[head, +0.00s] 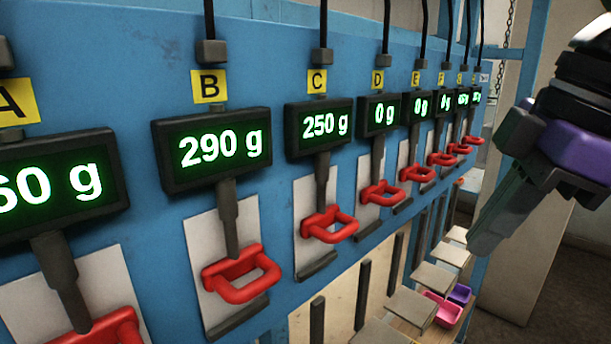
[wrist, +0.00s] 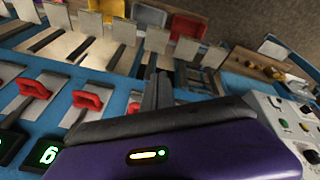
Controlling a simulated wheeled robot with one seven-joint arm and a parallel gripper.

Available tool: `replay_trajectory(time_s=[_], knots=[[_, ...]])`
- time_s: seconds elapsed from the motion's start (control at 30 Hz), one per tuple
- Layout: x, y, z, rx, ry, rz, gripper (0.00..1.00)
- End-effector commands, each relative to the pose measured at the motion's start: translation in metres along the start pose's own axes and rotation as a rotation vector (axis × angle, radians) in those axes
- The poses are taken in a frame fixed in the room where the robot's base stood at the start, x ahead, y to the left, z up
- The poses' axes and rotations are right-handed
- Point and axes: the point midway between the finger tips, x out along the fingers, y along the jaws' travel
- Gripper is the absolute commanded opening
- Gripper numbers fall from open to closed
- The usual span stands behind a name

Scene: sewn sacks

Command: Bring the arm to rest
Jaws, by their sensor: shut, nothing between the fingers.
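My gripper (head: 484,238) hangs at the right of the head view, in front of the far end of the blue panel. Its grey fingers are together, point down and left, and hold nothing. In the wrist view the shut fingers (wrist: 157,90) show beyond the purple housing, with the blue bench and red handles below and ahead of them. The fingers look clear of the red handles. I see no sack in either view.
A blue panel (head: 270,80) carries lettered scales with red handles (head: 241,273). Scale B (head: 211,150) reads 290 g, C (head: 318,127) 250 g, D (head: 384,115) 0 g. Pink (head: 442,308) and purple bins (head: 460,294) sit low. A button box (wrist: 290,120) stands right.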

Motion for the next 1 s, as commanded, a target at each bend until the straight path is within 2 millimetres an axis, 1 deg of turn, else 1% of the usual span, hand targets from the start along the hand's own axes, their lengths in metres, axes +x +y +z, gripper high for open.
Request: replay_trajectory(time_s=[0.03,0.17,0.37,0.47,0.6,0.7,0.8,0.87,1.0], knots=[[-0.001,0.006,-0.009,0.002,0.035,0.036,0.0],[-0.004,0.024,-0.032,0.016,0.161,0.122,0.0],[-0.011,0.051,-0.072,0.039,0.42,0.244,0.0],[-0.018,0.063,-0.091,0.056,0.571,0.297,0.0],[-0.033,0.079,-0.114,0.097,0.817,0.375,0.0],[-0.046,0.09,-0.122,0.141,0.997,0.429,0.0],[-0.057,0.099,-0.121,0.195,1.16,0.482,0.0],[-0.061,0.103,-0.117,0.231,1.248,0.513,0.0],[-0.065,0.111,-0.1,0.325,1.429,0.588,0.0]])
